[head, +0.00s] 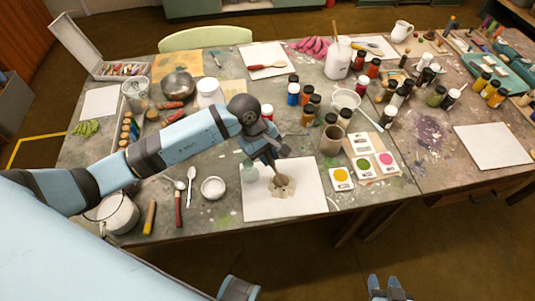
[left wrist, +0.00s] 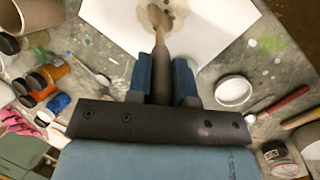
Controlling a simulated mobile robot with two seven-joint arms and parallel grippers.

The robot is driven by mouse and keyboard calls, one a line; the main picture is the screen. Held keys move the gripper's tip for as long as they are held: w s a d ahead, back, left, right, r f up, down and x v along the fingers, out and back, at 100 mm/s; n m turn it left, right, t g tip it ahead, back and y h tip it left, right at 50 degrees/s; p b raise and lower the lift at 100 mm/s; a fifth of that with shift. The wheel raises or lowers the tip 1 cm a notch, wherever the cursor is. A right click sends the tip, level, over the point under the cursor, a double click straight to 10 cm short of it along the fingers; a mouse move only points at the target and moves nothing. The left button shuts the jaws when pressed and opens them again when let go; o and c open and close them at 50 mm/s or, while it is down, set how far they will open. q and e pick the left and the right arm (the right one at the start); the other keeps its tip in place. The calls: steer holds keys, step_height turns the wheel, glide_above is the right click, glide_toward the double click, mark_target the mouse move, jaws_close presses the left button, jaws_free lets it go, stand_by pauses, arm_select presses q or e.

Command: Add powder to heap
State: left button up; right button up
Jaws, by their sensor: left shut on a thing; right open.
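My left gripper (head: 272,156) is shut on a dark-handled tool, which runs down from between its fingers. The left wrist view shows the tool's dark handle (left wrist: 161,70) between the two blue fingers, with a tan tip (left wrist: 158,18) at the far end. The tip is over or touching a beige powder heap (head: 284,191) on a white sheet (head: 300,206); I cannot tell which. The heap also shows at the top of the left wrist view (left wrist: 172,8), partly hidden by the tool. My right gripper (head: 385,285) is open and empty at the bottom edge, away from the table.
A small white bowl (head: 213,188) and two spoons (head: 191,180) lie left of the sheet. A greenish glass jar (head: 249,171) stands by its upper left.

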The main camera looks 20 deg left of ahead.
stand_by(0.3)
arm_select(q)
steer(key=shift+r+p, duration=1.45)
steer(key=shift+r, duration=2.05)
